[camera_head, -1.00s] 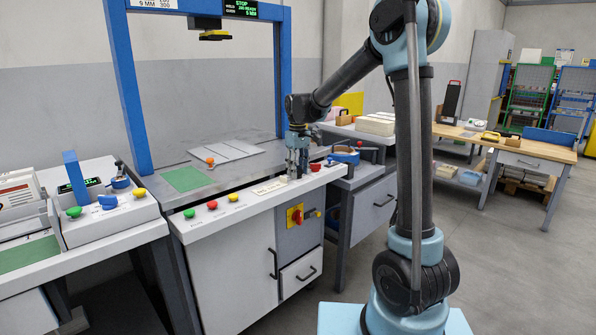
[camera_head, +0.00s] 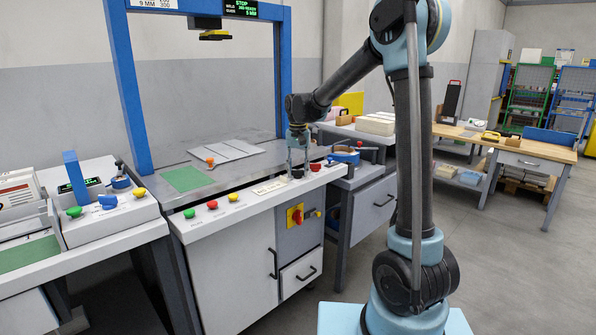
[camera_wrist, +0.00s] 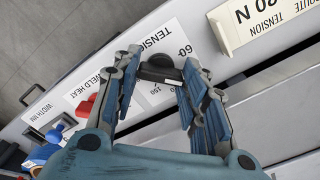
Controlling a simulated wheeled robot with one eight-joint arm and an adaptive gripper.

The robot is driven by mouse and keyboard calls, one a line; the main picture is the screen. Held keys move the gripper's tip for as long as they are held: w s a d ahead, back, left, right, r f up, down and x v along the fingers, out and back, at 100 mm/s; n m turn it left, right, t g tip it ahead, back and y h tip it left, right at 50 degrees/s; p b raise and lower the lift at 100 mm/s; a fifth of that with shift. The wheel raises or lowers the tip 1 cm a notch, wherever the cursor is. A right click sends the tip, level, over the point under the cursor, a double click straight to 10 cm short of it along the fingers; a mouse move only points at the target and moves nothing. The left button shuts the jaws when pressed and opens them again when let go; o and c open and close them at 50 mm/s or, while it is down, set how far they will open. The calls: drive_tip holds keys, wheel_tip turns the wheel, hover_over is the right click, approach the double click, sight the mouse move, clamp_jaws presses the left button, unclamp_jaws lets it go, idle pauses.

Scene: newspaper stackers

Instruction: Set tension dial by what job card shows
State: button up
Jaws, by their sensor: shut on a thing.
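The tension dial (camera_wrist: 160,68) is a black round knob with a pale mark, next to the printed word TENSION and scale figures such as 60 and 150 in the wrist view. My gripper (camera_wrist: 160,78) is shut on it, one finger on each side. In the head view my gripper (camera_head: 298,172) points down at the front panel, with the dark dial (camera_head: 297,174) between its fingertips. The job card (camera_wrist: 265,22) is a cream plate reading TENSION and a figure ending in 0 N, cut by the frame's edge. It also shows on the panel in the head view (camera_head: 269,187), too small to read.
Green, red and yellow buttons (camera_head: 212,205) line the panel left of my gripper. A red button (camera_head: 315,167) and a blue tape dispenser (camera_head: 345,155) are to the right. A blue frame (camera_head: 128,90) rises behind. The grey tabletop is mostly clear.

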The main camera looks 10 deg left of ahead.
drive_tip(key=m, duration=0.4)
drive_tip(key=shift+w+m, duration=0.1)
drive_tip(key=shift+m, duration=2.1)
drive_tip(key=o, duration=1.1)
drive_tip(key=shift+c, duration=0.2)
drive_tip(key=shift+r, duration=0.15)
wheel_tip(320, 180, up, 12)
drive_tip(key=shift+f, duration=0.2)
